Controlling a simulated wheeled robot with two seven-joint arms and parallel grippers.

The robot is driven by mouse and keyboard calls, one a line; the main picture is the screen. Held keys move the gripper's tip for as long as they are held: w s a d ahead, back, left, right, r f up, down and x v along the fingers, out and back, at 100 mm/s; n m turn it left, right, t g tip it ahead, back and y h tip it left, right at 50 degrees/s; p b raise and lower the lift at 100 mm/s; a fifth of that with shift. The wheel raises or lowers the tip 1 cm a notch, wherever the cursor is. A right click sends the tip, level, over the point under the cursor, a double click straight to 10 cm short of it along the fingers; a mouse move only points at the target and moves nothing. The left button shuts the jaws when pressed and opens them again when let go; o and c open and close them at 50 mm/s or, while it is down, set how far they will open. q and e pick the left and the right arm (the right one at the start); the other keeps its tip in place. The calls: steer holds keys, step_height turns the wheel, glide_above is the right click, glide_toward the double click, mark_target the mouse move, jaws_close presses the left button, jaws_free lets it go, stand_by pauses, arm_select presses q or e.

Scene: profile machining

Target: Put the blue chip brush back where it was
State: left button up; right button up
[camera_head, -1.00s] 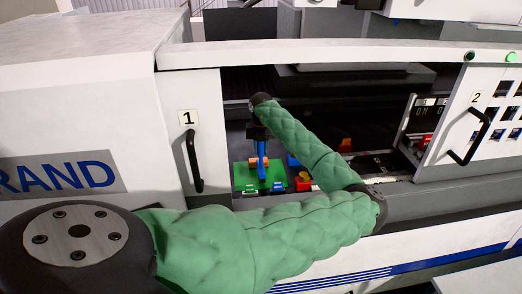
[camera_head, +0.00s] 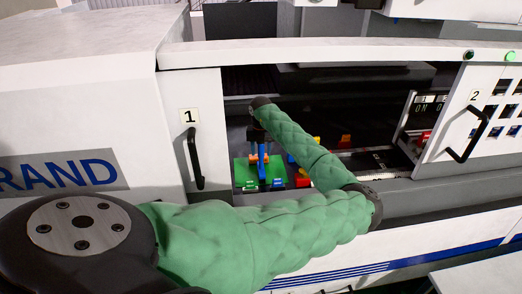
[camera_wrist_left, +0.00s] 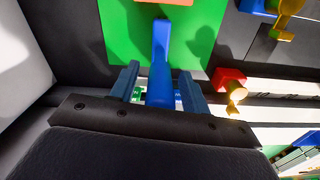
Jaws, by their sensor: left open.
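The blue chip brush (camera_head: 263,170) stands over the green plate (camera_head: 242,173) inside the open machine, behind door 1. In the left wrist view its blue handle (camera_wrist_left: 161,45) lies between the two fingers of my left gripper (camera_wrist_left: 159,78). The fingers are apart, with a visible gap on each side of the handle. In the head view my left gripper (camera_head: 261,143) is above the plate at the brush's upper end. The brush's lower end is hard to make out. My right gripper is not in view.
An orange piece (camera_head: 254,158) is on the green plate by the brush. Red and yellow parts (camera_head: 302,180) sit just right of the plate. Door 1's black handle (camera_head: 194,160) is to the left; door 2 (camera_head: 465,130) is to the right.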

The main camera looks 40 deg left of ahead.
arm_select(q)
steer(key=shift+r, duration=0.25)
step_height(320, 180, up, 6)
steer(key=b, duration=0.4)
steer(key=shift+f, duration=0.25)
step_height(320, 180, up, 5)
steer(key=b, duration=0.2)
steer(key=shift+r+b, duration=0.15)
steer(key=shift+b, duration=0.2)
steer(key=shift+r, duration=0.5)
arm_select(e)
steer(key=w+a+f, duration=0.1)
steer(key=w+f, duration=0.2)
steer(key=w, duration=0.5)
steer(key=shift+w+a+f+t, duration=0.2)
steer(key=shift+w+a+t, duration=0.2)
